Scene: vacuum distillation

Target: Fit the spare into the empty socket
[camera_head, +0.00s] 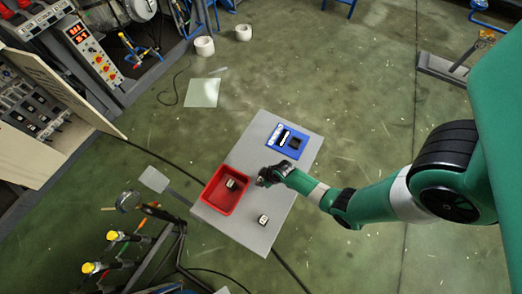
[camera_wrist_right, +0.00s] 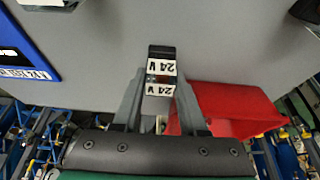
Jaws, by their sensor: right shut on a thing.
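My right gripper (camera_head: 264,178) is over the grey table between the blue socket board and the red bin. In the right wrist view its fingers (camera_wrist_right: 160,88) are shut on a small dark block (camera_wrist_right: 161,53) with white "24 V" labels, the spare by its look. The blue board (camera_head: 288,141) lies flat near the table's far edge, with dark parts on it; which socket is empty is too small to tell. Its corner shows in the right wrist view (camera_wrist_right: 24,50), apart from the held block. My left gripper is not in view.
The red bin (camera_head: 213,195) holds a small dark-and-white block (camera_head: 231,184). A similar block (camera_head: 263,219) lies loose near the front of the grey table (camera_head: 236,225). The table between gripper and blue board looks clear. A black cable runs along the floor by the table.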

